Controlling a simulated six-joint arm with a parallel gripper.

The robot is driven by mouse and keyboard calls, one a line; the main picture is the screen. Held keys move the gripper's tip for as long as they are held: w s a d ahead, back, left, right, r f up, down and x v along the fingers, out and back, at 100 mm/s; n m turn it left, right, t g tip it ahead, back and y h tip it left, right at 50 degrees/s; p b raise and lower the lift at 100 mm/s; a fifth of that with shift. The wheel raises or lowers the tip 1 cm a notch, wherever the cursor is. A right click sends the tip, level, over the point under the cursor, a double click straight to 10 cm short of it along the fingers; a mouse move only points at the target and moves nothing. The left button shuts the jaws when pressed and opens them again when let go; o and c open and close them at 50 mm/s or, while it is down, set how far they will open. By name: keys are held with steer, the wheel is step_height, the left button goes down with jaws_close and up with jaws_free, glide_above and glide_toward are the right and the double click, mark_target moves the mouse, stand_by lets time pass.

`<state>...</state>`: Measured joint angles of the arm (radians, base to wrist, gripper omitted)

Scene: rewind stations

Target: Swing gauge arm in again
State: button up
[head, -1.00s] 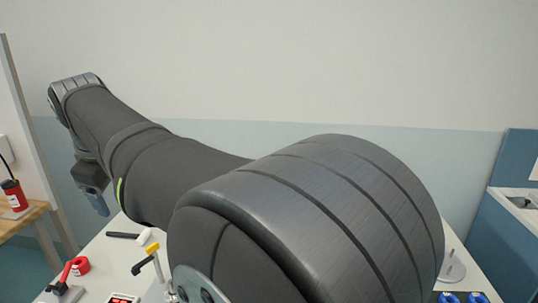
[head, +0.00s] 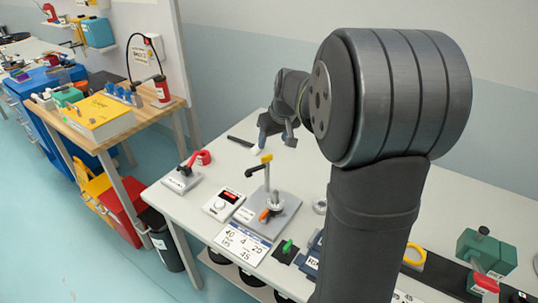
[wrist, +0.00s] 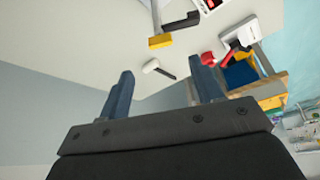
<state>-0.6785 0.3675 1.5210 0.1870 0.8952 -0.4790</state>
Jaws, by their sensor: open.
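The gauge stand is a grey plate (head: 284,216) with an upright metal post. On the post is an arm (head: 258,165) with a yellow end and a black end; it points to the front left. An orange lever (head: 265,215) sits at the post's foot. My gripper (head: 276,137) is open and empty, behind the stand and above the table. In the wrist view, the gripper's two blue fingers (wrist: 160,85) are apart with nothing between them. The yellow end (wrist: 160,41) and black end (wrist: 181,19) of the arm lie beyond them, clear of the fingers.
A red-handled clamp (head: 186,174) and a white box with a red display (head: 223,203) stand left of the stand. A black tool with a white head (head: 243,142) lies behind. A number card (head: 243,243) lies in front. A wooden side table (head: 140,120) is left.

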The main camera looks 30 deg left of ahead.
mark_target(268, 157)
steer(key=x, duration=0.9)
steer(key=shift+a+f, duration=0.1)
steer(key=shift+f, duration=0.15)
steer(key=shift+c, duration=0.4)
jaws_close()
